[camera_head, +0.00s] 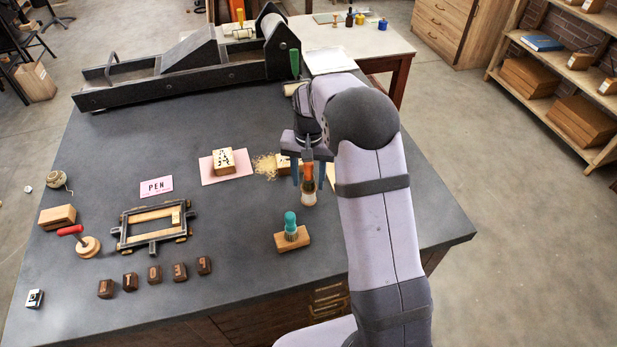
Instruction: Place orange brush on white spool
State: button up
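The orange brush (308,184) stands upright below my gripper, with a pale part at its lower end. I cannot tell whether that pale part is bristles or a white spool under it. My gripper (308,179) points down, with one finger on each side of the brush's upper part. The fingers look spread, with a gap between each finger and the brush. No separate white spool can be made out for sure; a cream, string-wound ball or spool (57,179) lies at the far left of the table.
A teal brush (291,222) stands on a wooden block (293,239) just in front. A pink card (210,174) with a lettered block, a wooden frame (152,226) and several dark stamps (154,274) lie to the left. A long press (190,72) fills the back.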

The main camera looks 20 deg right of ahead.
notch_tip(320, 180, up, 12)
jog(key=shift+r+b, duration=0.15)
jog(key=shift+b, duration=1.1)
jog(key=s+a+f+n, duration=0.1)
jog(key=s+f, duration=0.4)
jog(key=s, duration=0.8)
jog(key=s+a+f+n, duration=0.1)
jog(key=s+f+n, duration=0.3)
jog(key=s, duration=0.8)
notch_tip(320, 180, down, 2)
jog(key=shift+s+a+f, duration=0.15)
jog(key=shift+s+a, duration=0.05)
jog(key=shift+s, duration=0.2)
